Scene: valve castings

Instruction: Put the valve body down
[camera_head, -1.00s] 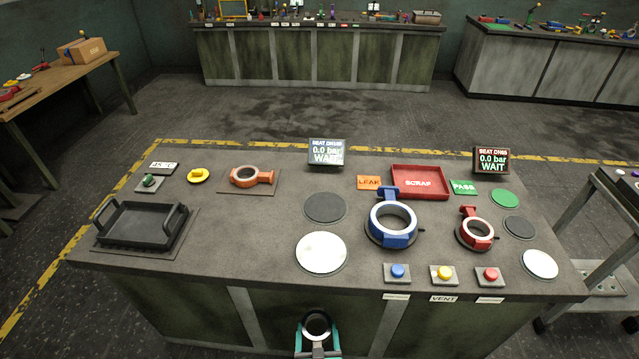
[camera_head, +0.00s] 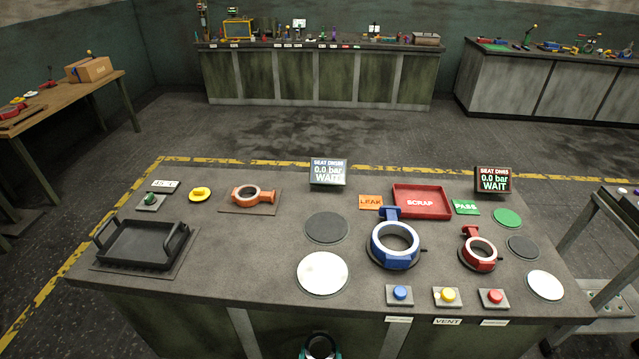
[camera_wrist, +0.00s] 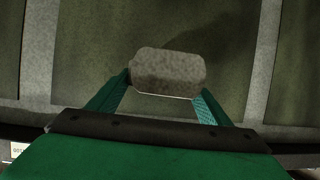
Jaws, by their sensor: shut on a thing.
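My gripper (camera_head: 320,352) shows at the bottom edge of the head view, in front of the bench front and below its top. It is shut on the valve body (camera_head: 320,345), of which only a ring-shaped part shows there, cut by the frame edge. In the wrist view the valve body (camera_wrist: 168,72) is a rough grey-brown block between the two teal fingers of my gripper (camera_wrist: 165,95). The bench's green front panels lie behind it. The held piece touches no surface that I can see.
The bench (camera_head: 240,230) carries a black tray (camera_head: 142,245), an orange ring casting (camera_head: 247,195), a dark disc (camera_head: 326,228), a white disc (camera_head: 323,273), a blue clamp ring (camera_head: 395,262), a red clamp ring (camera_head: 478,264), a scrap tray (camera_head: 421,214) and push buttons (camera_head: 400,293). Bare top lies left of centre.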

